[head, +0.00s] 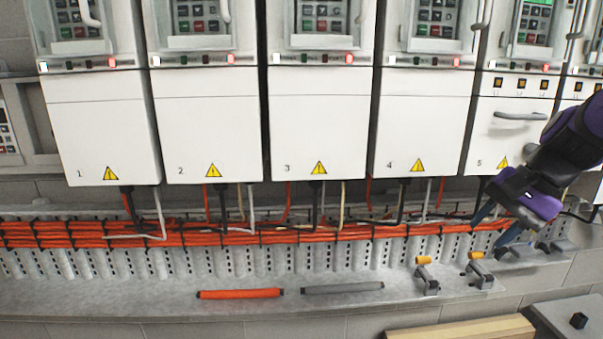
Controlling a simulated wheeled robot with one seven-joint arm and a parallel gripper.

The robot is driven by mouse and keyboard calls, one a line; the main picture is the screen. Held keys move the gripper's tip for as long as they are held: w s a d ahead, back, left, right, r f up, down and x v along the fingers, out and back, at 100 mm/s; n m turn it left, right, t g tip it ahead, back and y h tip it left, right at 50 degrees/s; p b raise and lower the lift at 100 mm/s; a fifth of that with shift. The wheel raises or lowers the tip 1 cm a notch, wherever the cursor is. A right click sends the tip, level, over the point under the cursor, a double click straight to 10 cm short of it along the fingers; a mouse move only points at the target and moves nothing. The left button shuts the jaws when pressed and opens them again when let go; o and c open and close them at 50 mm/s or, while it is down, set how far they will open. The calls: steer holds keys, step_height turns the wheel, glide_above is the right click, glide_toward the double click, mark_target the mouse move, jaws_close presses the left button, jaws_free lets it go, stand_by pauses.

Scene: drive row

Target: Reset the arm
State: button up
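My purple and black arm (567,150) reaches in from the right edge and hangs in front of the drive cabinet numbered 5 (497,130). My gripper (492,228) points down and to the left, below that cabinet, in front of the cable tray.
White cabinets (212,120) line the wall. Orange cables (90,236) run along a perforated tray (220,262). An orange bar (240,294) and a grey bar (342,288) lie on the ledge. Orange-knobbed clamps (426,272) stand to their right. A wooden board (462,329) lies below.

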steer(key=s+r+n+t+h, duration=0.1)
steer(key=s+r+n+h, duration=0.1)
steer(key=s, duration=0.5)
steer(key=s+a+r+n+t+h, duration=0.1)
steer(key=s+r+n+t+h, duration=0.1)
steer(key=s+n, duration=0.4)
step_height(320, 180, up, 2)
steer(key=shift+s+a+n+h, duration=0.25)
steer(key=shift+s+n+h, duration=0.15)
steer(key=shift+n+h, duration=0.25)
